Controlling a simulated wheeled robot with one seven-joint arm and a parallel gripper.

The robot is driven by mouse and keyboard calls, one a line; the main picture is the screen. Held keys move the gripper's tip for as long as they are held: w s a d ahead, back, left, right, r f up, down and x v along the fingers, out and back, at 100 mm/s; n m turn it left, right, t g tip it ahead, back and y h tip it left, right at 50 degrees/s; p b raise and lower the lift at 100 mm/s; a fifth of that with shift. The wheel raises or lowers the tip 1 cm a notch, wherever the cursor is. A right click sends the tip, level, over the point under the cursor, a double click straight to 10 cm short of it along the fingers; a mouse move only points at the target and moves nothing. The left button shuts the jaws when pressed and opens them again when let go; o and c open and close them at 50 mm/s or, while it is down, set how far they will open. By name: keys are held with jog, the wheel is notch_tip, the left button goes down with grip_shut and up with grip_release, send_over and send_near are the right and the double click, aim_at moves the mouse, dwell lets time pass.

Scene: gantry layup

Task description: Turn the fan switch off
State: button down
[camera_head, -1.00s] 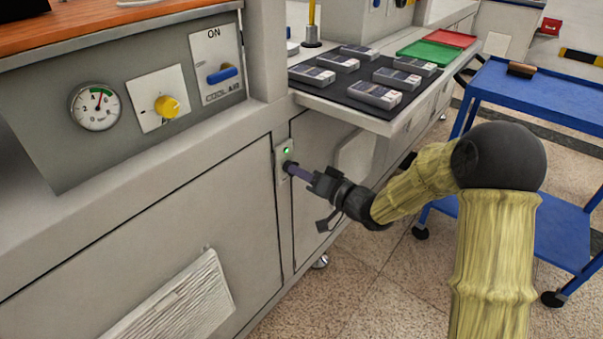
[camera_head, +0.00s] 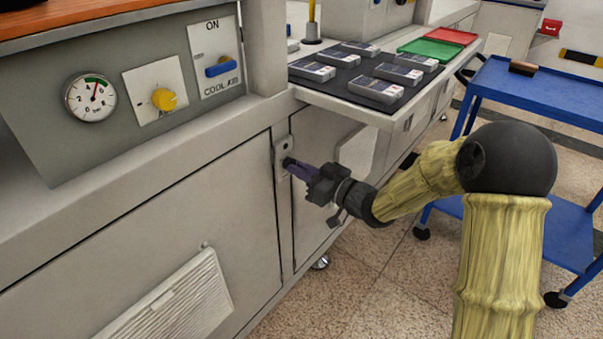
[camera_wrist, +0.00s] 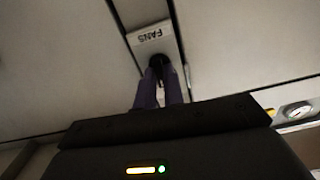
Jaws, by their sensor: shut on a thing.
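The fan switch plate (camera_head: 281,147) is a narrow light plate on the cabinet front, below the bench top; the wrist view shows it with the word FANS (camera_wrist: 151,37). A dark knob or lever (camera_wrist: 158,61) stands out from the plate. My gripper (camera_head: 290,164) is at the plate from the right, its purple fingers shut on this dark switch; the fingers also show in the wrist view (camera_wrist: 159,75). The fingers hide part of the switch. The small lamp spot on the plate looks dark.
A panel with a gauge (camera_head: 90,97), a yellow knob (camera_head: 164,99) and a blue COOL AIR lever (camera_head: 221,67) is at upper left. A shelf with several packs (camera_head: 376,89) juts out above my gripper. A blue cart (camera_head: 550,95) stands at right.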

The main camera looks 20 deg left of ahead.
jog(key=shift+d+f+n+b, duration=0.1)
jog(key=shift+n+b, duration=1.55)
jog(key=shift+n, duration=0.85)
jog(key=shift+f+n+b, duration=0.1)
jog(key=shift+n+b, duration=1.5)
jog(key=shift+n, duration=0.9)
jog(key=c, duration=1.5)
grip_release()
jog(key=shift+r, duration=0.15)
jog(key=p+v, duration=0.4)
jog(key=v, duration=1.3)
jog(key=shift+d+p, duration=0.15)
jog(key=shift+p, duration=0.15)
